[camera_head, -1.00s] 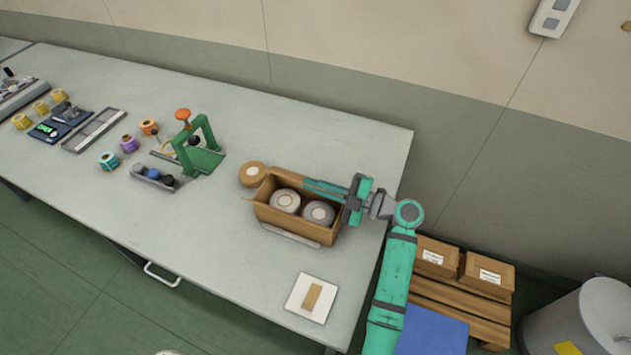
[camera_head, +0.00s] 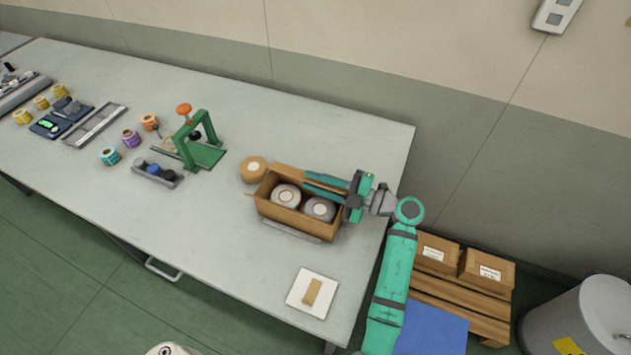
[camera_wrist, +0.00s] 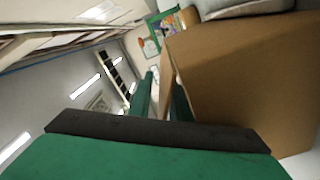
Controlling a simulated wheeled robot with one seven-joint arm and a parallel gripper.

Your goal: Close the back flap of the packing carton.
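The packing carton (camera_head: 298,226) stands open on the table near its right end, with two grey rolls (camera_head: 286,196) inside. A strip of brown board (camera_head: 288,173) shows at its back edge; my fingers cover most of that edge, so I cannot tell the back flap's angle. My gripper (camera_head: 308,179) reaches in from the right, with its fingers lying along the back edge. In the wrist view, the carton wall (camera_wrist: 240,85) fills the right side, close beside my fingers (camera_wrist: 162,98). A narrow gap shows between them; whether they grip anything is unclear.
A tan roll (camera_head: 253,169) sits just beyond the carton's left back corner. A green stand (camera_head: 203,152) is farther left. A white pad with a tan block (camera_head: 313,292) lies in front. The table behind the carton is clear up to the wall.

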